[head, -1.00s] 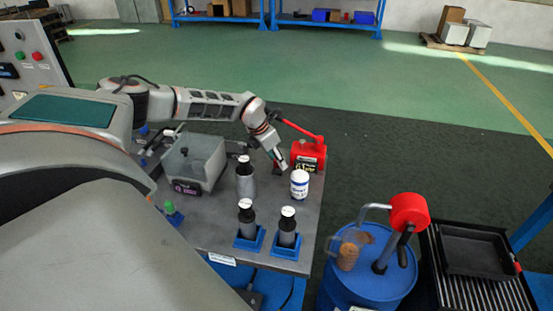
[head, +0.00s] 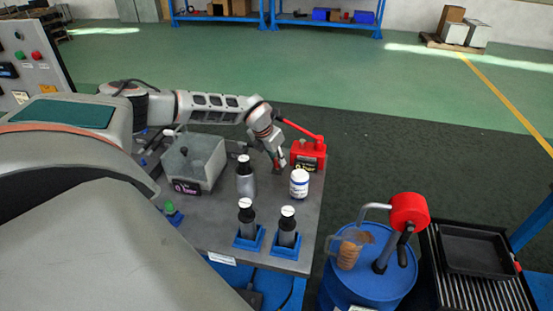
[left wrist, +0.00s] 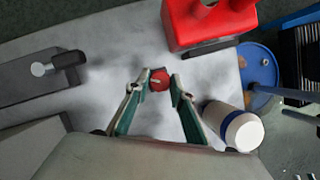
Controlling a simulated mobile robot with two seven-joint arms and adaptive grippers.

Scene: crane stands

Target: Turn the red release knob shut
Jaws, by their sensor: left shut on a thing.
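The red release knob (left wrist: 159,80) shows in the left wrist view, low beside the red hand jack (left wrist: 205,25). My left gripper (left wrist: 160,78) is shut on the knob, with a fingertip on each side of it. In the head view, my left gripper (head: 279,167) comes down just left of the jack body (head: 308,155), whose red lever slants up to the left. The knob is mostly hidden by the fingers there. My right gripper is not in view.
A white bottle (head: 299,184) stands close to the right of my left gripper. A dark-topped grey cylinder (head: 245,180) and a grey box (head: 195,160) stand to the left. Two blue holders with cylinders sit at the bench front. A blue drum (head: 368,285) stands beyond its right edge.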

